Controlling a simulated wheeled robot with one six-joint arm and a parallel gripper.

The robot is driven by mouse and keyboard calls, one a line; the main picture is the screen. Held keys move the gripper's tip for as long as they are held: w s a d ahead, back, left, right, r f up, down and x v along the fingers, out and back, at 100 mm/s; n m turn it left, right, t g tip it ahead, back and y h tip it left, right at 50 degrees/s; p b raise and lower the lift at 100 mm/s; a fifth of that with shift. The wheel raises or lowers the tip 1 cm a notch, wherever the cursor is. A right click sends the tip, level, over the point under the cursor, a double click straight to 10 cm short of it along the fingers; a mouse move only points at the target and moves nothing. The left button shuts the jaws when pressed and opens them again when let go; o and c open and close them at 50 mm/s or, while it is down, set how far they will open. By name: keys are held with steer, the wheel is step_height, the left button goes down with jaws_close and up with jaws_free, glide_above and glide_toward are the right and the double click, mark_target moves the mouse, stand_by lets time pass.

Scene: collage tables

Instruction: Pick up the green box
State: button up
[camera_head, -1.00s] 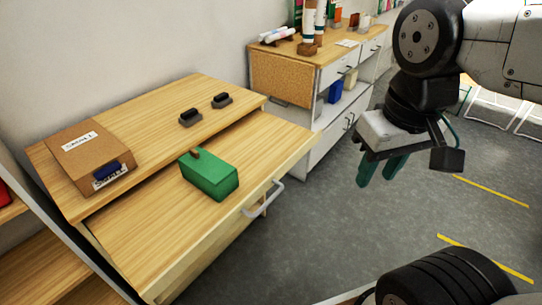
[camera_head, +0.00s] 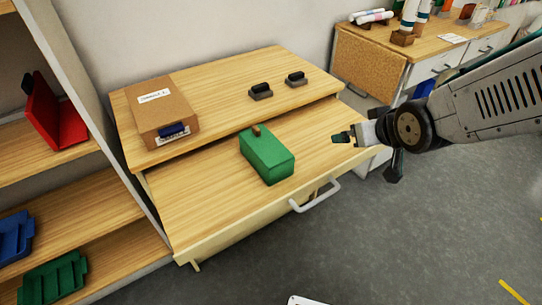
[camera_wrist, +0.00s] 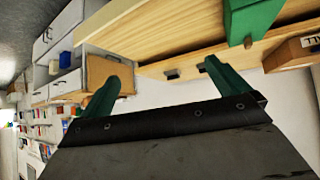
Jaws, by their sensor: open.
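The green box (camera_head: 266,156) sits on the lower, pulled-out wooden surface (camera_head: 205,205), with a small brown knob on its top near its back end. My gripper (camera_head: 343,136) is to the right of the box, apart from it, with green fingers pointing left. In the wrist view my gripper (camera_wrist: 160,85) has its two green fingers spread, with nothing between them. The green box (camera_wrist: 250,18) shows there at the upper right, cut off by the top edge, beyond the right finger.
A cardboard box (camera_head: 160,111) and two dark stamp-like objects (camera_head: 261,91) (camera_head: 296,79) lie on the upper tabletop. A grey handle (camera_head: 315,195) sticks out at the drawer's front. Shelves with red, blue and green bins (camera_head: 52,282) stand at the left. A cabinet (camera_head: 370,64) stands behind right.

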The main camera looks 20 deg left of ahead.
steer(key=a+f+n+y, duration=0.25)
steer(key=a+f, duration=0.25)
steer(key=a, duration=0.5)
steer(key=n+y, duration=0.1)
steer(key=y, duration=0.3)
glide_toward(265, 143)
steer(key=shift+w+a+t, duration=0.2)
steer(key=shift+w+t, duration=0.05)
steer(key=shift+t, duration=0.15)
steer(key=x, duration=0.7)
steer(key=shift+s+a+f, duration=0.15)
steer(key=shift+a+f, duration=0.2)
steer(key=shift+f, duration=0.15)
steer(key=c, duration=1.3)
steer(key=shift+r, duration=0.1)
